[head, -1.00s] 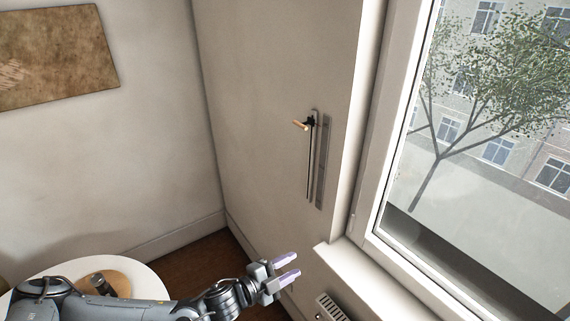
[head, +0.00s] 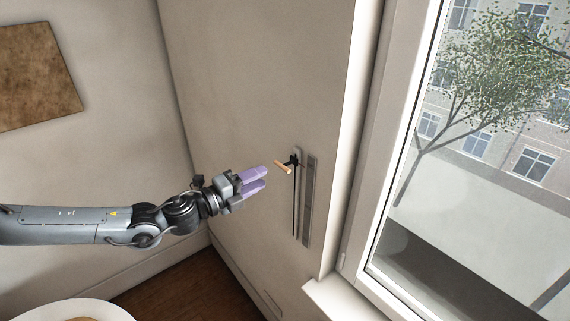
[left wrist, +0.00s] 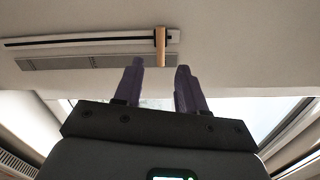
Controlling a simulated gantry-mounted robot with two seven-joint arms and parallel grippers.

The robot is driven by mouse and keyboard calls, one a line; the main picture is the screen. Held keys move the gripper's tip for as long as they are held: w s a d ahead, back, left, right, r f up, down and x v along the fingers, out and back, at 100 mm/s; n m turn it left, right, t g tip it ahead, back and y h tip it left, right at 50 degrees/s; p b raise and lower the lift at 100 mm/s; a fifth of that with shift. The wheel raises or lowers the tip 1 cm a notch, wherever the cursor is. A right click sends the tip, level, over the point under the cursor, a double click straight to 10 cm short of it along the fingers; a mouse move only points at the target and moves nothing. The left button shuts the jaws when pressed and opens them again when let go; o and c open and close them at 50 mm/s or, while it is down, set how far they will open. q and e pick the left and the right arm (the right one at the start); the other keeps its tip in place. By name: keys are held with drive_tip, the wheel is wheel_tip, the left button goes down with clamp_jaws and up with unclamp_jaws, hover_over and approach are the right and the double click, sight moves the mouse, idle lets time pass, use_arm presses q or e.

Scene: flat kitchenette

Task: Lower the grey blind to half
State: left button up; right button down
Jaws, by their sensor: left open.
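A wooden peg handle (head: 283,167) sticks out from a black slider near the top of a dark vertical track (head: 295,205) on the wall beside the window. In the left wrist view the wooden handle (left wrist: 160,46) shows just beyond and between my fingertips. My left gripper (head: 266,178) is open and empty, a little left of the handle and slightly below it, apart from it. Its two purple fingers also show in the left wrist view (left wrist: 160,72). The grey blind itself is not seen in the window. My right gripper is not in view.
A grey slotted strip (head: 309,200) runs beside the track. The window frame (head: 362,190) and sill (head: 335,298) stand to the right. A white round table (head: 100,308) is at the lower left. The wall around the handle is clear.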

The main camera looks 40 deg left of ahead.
sight(285, 165)
use_arm(q)
drive_tip(key=shift+w+a+r, duration=0.1)
drive_tip(key=shift+w+r, duration=0.1)
drive_tip(key=shift+w, duration=1.25)
drive_tip(key=shift+w+d+p, duration=0.3)
drive_tip(key=shift+w, duration=0.3)
drive_tip(key=p+x, duration=0.1)
drive_tip(key=x, duration=0.3)
drive_tip(key=shift+w+d+p, duration=0.1)
drive_tip(key=shift+p, duration=0.25)
drive_tip(key=shift+x, duration=0.8)
drive_tip(key=shift+f, duration=0.15)
drive_tip(key=shift+c, duration=0.4)
clamp_jaws()
